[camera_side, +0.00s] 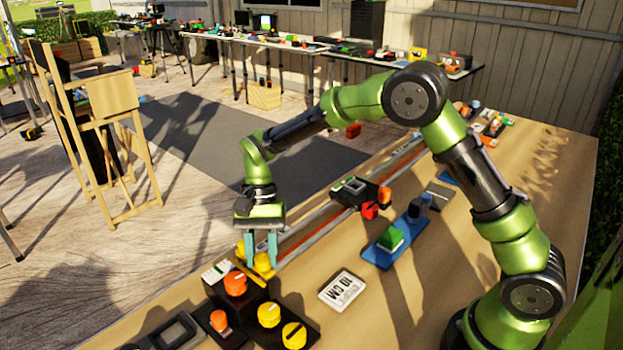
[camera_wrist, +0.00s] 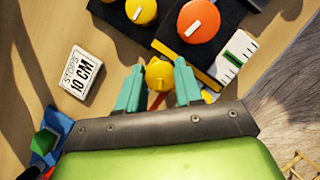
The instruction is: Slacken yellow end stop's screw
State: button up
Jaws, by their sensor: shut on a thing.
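The yellow end stop (camera_side: 250,273) sits at the near end of the rail, next to a dark block with an orange knob. Its screw has a round yellow knob (camera_side: 262,264), which also shows in the wrist view (camera_wrist: 159,76) between the two teal fingers. My gripper (camera_side: 261,252) points down over the stop and is shut on this knob, one finger on each side. Most of the stop's body is hidden by my fingers and gripper in the wrist view; a bit of yellow (camera_wrist: 208,97) shows to the right.
Orange knob (camera_side: 235,284) and yellow knobs (camera_side: 269,314) on dark bases stand close by. A card reading "STOPS 10 CM" (camera_side: 342,290) lies on the table. The rail (camera_side: 312,234) runs back past a dark cart (camera_side: 359,193). A blue plate with a green block (camera_side: 390,240) lies to the right.

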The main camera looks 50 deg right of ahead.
jog(key=n+g+h, duration=0.1)
jog(key=n, duration=0.3)
jog(key=shift+a+n, duration=0.1)
jog(key=shift+n, duration=0.2)
jog(key=n+h, duration=0.2)
jog(key=n, duration=0.2)
jog(key=shift+a+n, duration=0.1)
jog(key=shift+n, duration=0.3)
jog(key=o, duration=1)
jog(key=shift+o, duration=0.2)
jog(key=shift+w+r, duration=0.1)
jog(key=v, duration=1.2)
jog(key=shift+w+a, duration=0.15)
jog(key=shift+w, duration=0.05)
